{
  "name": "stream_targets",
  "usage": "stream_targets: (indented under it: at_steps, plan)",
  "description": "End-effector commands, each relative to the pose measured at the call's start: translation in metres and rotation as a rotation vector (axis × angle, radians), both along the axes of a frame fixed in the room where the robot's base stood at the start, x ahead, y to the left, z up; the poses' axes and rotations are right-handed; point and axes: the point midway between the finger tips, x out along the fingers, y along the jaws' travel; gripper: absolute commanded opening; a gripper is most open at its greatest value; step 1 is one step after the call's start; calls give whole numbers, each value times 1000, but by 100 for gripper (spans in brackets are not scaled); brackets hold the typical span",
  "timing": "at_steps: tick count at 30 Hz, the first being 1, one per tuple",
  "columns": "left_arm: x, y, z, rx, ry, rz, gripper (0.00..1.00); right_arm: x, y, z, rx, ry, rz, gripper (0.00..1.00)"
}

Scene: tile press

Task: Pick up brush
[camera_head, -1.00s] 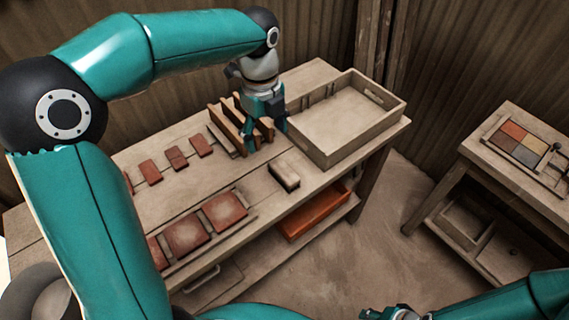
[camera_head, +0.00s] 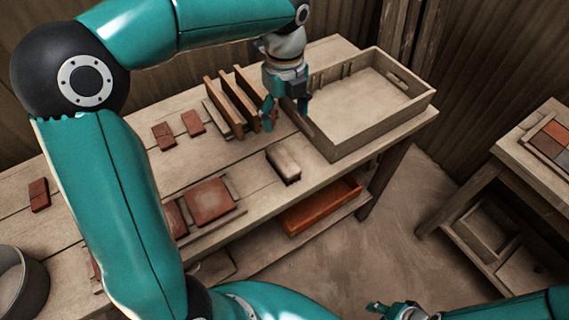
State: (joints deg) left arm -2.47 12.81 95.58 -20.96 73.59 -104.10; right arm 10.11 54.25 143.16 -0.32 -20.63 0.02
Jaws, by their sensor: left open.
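The brush (camera_head: 284,164), a pale wooden block with a dark underside, lies on the workbench (camera_head: 330,178) near its front edge. My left gripper (camera_head: 287,113) is open and empty, pointing down above the bench. It is behind the brush and apart from it, between the upright wooden slats and the tray. My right gripper (camera_head: 388,309) shows only partly at the bottom edge, far from the brush; its jaws are unclear.
A wooden tray (camera_head: 322,137) stands right of the brush. Upright wooden slats (camera_head: 232,104) stand left of my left gripper. Red tiles (camera_head: 209,201) lie on the bench at left. An orange drawer (camera_head: 320,205) sits below. A side table (camera_head: 497,151) stands at right.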

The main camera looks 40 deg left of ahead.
Motion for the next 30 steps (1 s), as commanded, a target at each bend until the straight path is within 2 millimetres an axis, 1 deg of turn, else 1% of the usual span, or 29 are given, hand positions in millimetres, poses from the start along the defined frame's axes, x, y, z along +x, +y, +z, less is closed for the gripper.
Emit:
stream_targets:
  at_steps: [9,12,16,23,30]
  plan:
    - [-4,4,-65,0,7,8,77,0,0,-1,0,0,0,40]
    - [-4,4,-84,0,5,8,77,0,0,-2,0,0,0,40]
    - [-3,3,-99,-1,4,8,77,0,0,-2,0,0,0,40]
    - [-4,3,-112,0,2,7,77,0,0,0,0,0,0,40]
    - [-8,2,-145,-1,5,9,77,0,0,3,0,0,0,40]
